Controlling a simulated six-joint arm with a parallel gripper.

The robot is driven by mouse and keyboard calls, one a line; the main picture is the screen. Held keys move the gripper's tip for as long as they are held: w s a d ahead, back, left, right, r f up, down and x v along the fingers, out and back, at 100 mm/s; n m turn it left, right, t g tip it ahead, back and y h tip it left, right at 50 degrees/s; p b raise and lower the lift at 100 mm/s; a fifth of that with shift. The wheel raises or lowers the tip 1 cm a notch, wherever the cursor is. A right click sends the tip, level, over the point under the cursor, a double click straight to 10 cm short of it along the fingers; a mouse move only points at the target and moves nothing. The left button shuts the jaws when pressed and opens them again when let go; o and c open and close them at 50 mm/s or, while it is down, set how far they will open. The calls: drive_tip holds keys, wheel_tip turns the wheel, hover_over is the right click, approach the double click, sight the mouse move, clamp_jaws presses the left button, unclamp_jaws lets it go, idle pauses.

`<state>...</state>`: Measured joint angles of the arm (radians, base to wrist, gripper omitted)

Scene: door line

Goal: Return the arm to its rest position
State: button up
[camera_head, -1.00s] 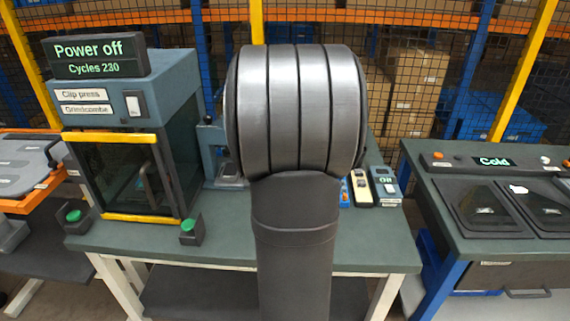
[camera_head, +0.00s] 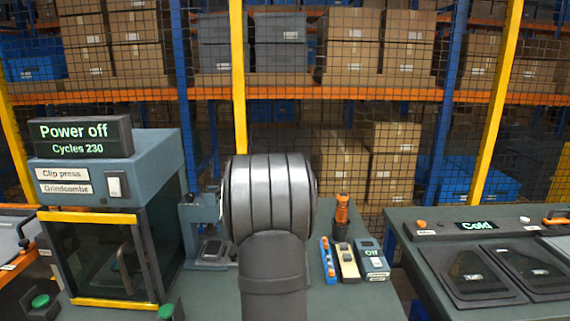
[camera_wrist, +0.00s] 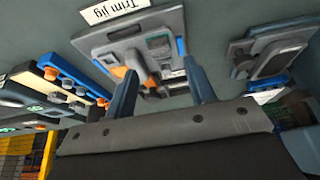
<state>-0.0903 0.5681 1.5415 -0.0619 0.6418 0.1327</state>
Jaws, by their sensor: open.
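My arm (camera_head: 272,215) rises in the middle of the head view as a dark column with a rounded ribbed metal link on top. It hides part of the bench behind it. My gripper does not show in the head view. In the wrist view my gripper (camera_wrist: 162,86) has its two blue-grey fingers spread apart, with nothing held between them. A grey jig labelled "Trim jig" (camera_wrist: 132,48) lies beyond the fingertips; I cannot tell the gap to it.
On the bench stand a clip press (camera_head: 108,185) reading "Power off" at left, a small grey stand (camera_head: 208,228), an orange-handled tool (camera_head: 342,215) and a small box reading "Off" (camera_head: 373,262). A "Cold" station (camera_head: 490,250) is at right. Mesh fencing runs behind.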

drive_tip(key=shift+x, duration=1.3)
